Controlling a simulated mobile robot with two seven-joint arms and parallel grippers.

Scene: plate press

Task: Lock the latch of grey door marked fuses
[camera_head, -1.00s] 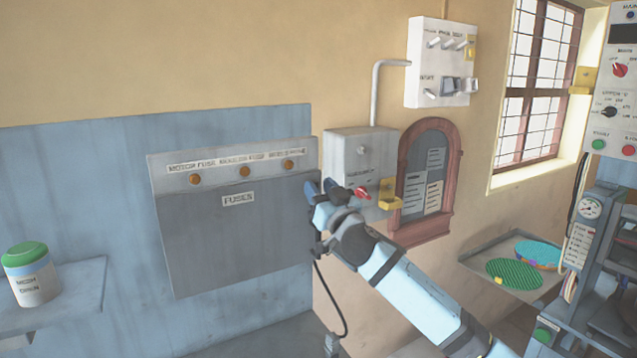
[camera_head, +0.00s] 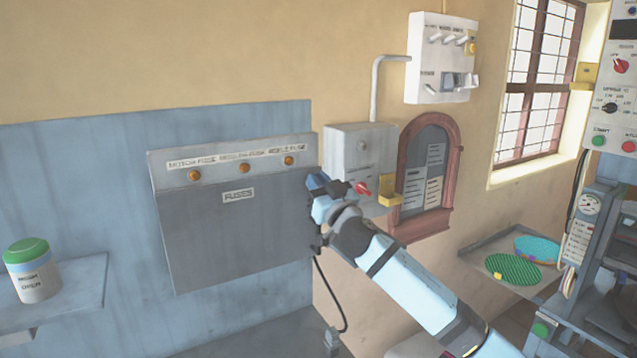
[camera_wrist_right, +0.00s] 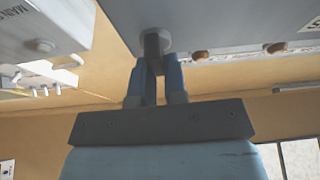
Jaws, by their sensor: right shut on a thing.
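The grey door (camera_head: 235,235) hangs on the blue-grey wall panel, with a small "FUSES" label (camera_head: 238,195) near its top. It looks closed. My right gripper (camera_head: 316,186) is at the right edge of the door and hides that edge in the head view. In the right wrist view, my right gripper (camera_wrist_right: 157,75) is shut on a dark latch handle (camera_wrist_right: 152,45) on a round grey base. Whether the latch is locked cannot be told. My left gripper is not in view.
A grey box with a red switch (camera_head: 361,189) and a yellow bracket (camera_head: 389,191) is close to the right of my gripper. Three orange-brown knobs (camera_head: 244,168) sit above the door. A green-lidded jar (camera_head: 33,270) stands on the left shelf.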

